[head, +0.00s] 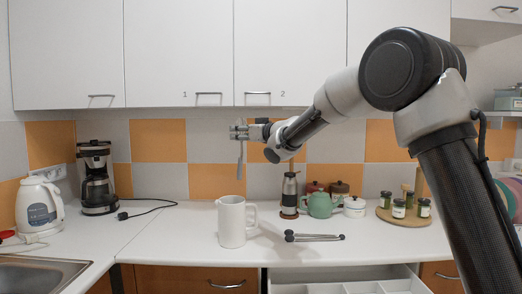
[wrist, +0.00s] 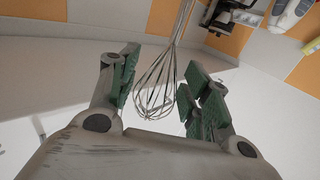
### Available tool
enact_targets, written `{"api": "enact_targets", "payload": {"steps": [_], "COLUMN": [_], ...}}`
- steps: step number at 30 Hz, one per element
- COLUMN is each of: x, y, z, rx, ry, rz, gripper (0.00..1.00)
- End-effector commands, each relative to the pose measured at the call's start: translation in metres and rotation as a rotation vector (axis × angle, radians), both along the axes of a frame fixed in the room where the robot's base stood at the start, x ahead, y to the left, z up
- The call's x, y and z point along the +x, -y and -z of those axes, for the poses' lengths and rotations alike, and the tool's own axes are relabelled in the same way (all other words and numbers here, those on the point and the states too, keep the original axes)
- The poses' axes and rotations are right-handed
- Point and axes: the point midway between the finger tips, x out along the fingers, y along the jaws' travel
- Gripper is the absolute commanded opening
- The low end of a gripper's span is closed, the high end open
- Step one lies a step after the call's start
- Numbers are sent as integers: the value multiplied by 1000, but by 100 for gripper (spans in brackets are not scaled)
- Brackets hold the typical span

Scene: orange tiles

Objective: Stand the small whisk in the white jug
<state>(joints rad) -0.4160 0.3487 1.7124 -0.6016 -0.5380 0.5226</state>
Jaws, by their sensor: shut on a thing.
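My gripper (head: 240,132) is shut on the small whisk (head: 240,161) and holds it in the air above the worktop. In the head view the whisk hangs as a thin grey strip below the fingers, roughly upright. In the wrist view its wire loops (wrist: 158,88) lie between the green finger pads (wrist: 163,92), and its far end runs out of the top of the picture. The white jug (head: 232,222) stands upright on the worktop, handle to the right. In the head view the whisk's lower end is above the jug's mouth, apart from it. The jug's inside is hidden.
A utensil with dark ends (head: 314,237) lies right of the jug. A drawer (head: 345,286) is open in front. The coffee maker (head: 96,180) and kettle (head: 38,207) are left.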

Motion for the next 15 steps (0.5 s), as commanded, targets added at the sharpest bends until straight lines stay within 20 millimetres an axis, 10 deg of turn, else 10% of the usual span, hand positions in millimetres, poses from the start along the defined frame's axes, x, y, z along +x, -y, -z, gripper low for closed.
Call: {"api": "enact_targets", "payload": {"steps": [15], "x": [-6], "y": [-16], "z": [8], "rx": [22], "ry": [22], "rz": [-42], "gripper": [24]}}
